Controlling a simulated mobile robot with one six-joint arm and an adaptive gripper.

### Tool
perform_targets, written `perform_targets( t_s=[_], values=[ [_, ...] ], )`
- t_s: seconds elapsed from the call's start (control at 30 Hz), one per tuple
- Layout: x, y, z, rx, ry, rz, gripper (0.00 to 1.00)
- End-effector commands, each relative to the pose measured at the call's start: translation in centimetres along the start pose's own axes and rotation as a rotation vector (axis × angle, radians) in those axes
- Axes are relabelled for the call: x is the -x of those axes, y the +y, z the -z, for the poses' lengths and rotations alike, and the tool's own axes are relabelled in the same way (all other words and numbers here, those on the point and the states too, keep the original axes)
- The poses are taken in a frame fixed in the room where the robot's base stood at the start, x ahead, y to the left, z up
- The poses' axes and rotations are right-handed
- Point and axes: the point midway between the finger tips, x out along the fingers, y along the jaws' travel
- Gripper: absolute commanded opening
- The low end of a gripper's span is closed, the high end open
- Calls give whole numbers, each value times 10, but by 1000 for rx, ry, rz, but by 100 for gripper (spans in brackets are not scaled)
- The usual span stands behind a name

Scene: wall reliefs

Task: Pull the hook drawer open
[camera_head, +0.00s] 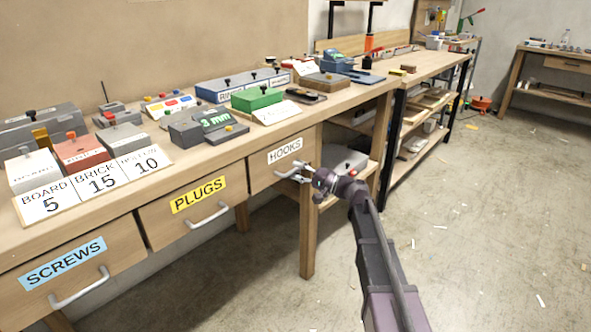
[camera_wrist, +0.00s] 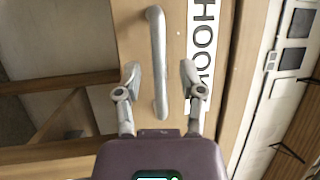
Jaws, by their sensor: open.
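The hook drawer (camera_head: 263,174) is the rightmost of three drawers under the bench and carries a white HOOKS label (camera_head: 285,151). Its front looks flush with the bench. Its pale metal handle (camera_wrist: 158,60) runs upright in the wrist view. My gripper (camera_head: 302,174) is at this handle, and in the wrist view its fingers (camera_wrist: 158,82) are spread, one on each side of the bar. Gaps show between both fingers and the bar. The label (camera_wrist: 201,50) is partly covered by the right finger. In the head view my gripper hides part of the handle.
The PLUGS drawer (camera_head: 185,205) and SCREWS drawer (camera_head: 75,275) are to the left, both with bar handles. Boxes and number cards (camera_head: 95,185) crowd the bench top. A bench leg (camera_head: 308,215) stands beside my gripper. The floor (camera_head: 480,230) at the right is mostly clear.

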Motion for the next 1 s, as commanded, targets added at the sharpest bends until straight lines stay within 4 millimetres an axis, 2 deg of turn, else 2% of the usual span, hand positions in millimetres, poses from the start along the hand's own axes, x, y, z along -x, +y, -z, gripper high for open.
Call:
perform_targets(
  t_s=[0.13, 0.47, 0.63, 0.67, 1.0],
  values=[
    [-8, 0, 0, 0, -1, 0, 51],
    [-9, 0, -1, 0, -1, 0, 51],
    [-9, 0, -1, 0, -1, 0, 4],
    [-9, 0, -1, 0, -1, 0, 0],
    [-9, 0, -2, -1, -3, 0, 0]
  ],
)
